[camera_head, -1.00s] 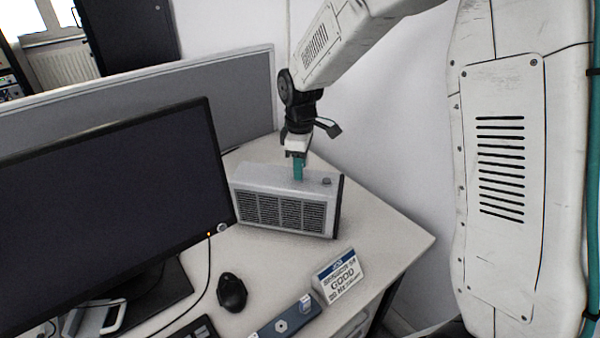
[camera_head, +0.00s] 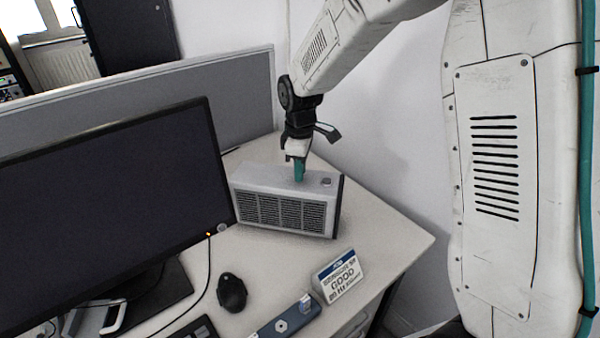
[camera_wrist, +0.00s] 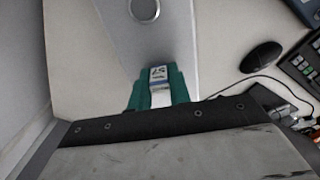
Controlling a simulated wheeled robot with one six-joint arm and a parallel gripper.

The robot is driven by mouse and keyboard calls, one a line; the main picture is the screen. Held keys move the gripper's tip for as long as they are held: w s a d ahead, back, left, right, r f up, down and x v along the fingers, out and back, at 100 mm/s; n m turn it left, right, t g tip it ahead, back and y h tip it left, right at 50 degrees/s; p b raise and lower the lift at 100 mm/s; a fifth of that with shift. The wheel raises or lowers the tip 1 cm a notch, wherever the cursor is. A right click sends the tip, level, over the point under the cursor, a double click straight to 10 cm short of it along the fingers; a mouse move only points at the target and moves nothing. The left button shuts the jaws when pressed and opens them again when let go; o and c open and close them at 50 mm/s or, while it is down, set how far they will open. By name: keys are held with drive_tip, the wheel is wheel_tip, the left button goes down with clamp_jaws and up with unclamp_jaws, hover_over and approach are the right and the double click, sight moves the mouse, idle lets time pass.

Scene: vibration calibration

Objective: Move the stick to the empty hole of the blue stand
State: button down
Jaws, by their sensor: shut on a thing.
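My gripper (camera_head: 299,171) has teal fingers and is over the top of a grey box with a front grille (camera_head: 283,211). In the wrist view the fingers (camera_wrist: 158,84) are shut on the stick (camera_wrist: 158,74), a small pale piece with a blue-marked label. The stick's lower end is hidden, and I cannot tell whether it touches the box. The blue stand (camera_head: 270,334) lies at the front edge of the desk, partly cut off by the picture. It shows a round hole and a small upright piece at its right end. Its corner also shows in the wrist view (camera_wrist: 306,10).
A sign reading GOOD (camera_head: 341,277) stands beside the blue stand. A black mouse (camera_head: 232,292), a keyboard (camera_head: 199,328) and a large monitor (camera_head: 110,215) are to the left. A grey partition (camera_head: 245,95) runs behind.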

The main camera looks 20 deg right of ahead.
drive_tip(key=shift+r, duration=0.85)
idle(0.9)
drive_tip(key=shift+r, duration=1.65)
